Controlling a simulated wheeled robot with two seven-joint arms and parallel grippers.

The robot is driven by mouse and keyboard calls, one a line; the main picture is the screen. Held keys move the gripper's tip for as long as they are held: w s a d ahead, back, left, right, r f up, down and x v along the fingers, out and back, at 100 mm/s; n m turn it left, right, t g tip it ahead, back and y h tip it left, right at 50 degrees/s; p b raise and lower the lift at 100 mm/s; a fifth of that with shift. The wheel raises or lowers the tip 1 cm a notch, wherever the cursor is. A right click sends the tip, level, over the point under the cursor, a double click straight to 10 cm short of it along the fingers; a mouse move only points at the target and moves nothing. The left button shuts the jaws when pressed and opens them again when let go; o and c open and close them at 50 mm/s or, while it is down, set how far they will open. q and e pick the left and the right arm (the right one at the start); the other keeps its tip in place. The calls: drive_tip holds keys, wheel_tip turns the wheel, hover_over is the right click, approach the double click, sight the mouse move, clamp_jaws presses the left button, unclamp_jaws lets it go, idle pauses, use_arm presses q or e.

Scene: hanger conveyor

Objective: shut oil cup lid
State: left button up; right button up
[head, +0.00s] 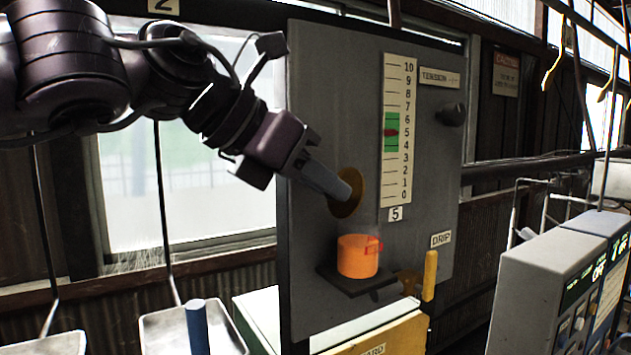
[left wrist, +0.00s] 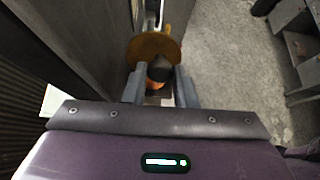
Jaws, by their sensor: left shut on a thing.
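The oil cup (head: 358,257) is an orange cylinder on a small dark shelf on the grey panel. Its round brass lid (head: 345,205) stands steeply tilted above the cup, so the cup is not covered. My left gripper (head: 335,187) reaches in from the upper left and is shut on the lid; the grip itself is partly hidden by the fingers. In the left wrist view the brass lid (left wrist: 150,46) lies just beyond the fingertips, with a dark rounded knob (left wrist: 160,71) between the fingers (left wrist: 160,78). A bit of orange shows below the knob. My right gripper is not in view.
The grey panel (head: 310,110) carries a tension scale (head: 397,130) and a dark knob (head: 451,114). A yellow drip handle (head: 430,275) is right of the cup. A grey control box (head: 540,275) stands at right; metal trays (head: 165,335) hang at lower left.

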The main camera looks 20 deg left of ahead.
use_arm(q)
drive_tip(key=shift+f, duration=0.35)
drive_tip(key=o, duration=0.8)
drive_tip(key=shift+c, duration=0.2)
drive_tip(key=shift+o, duration=1.1)
drive_tip(key=shift+w+d, duration=0.1)
drive_tip(key=shift+r, duration=0.15)
drive_tip(key=b+v, duration=0.3)
drive_tip(key=v, duration=0.4)
drive_tip(key=shift+s+r, duration=0.2)
drive_tip(key=shift+r, duration=0.1)
drive_tip(key=shift+c, duration=0.3)
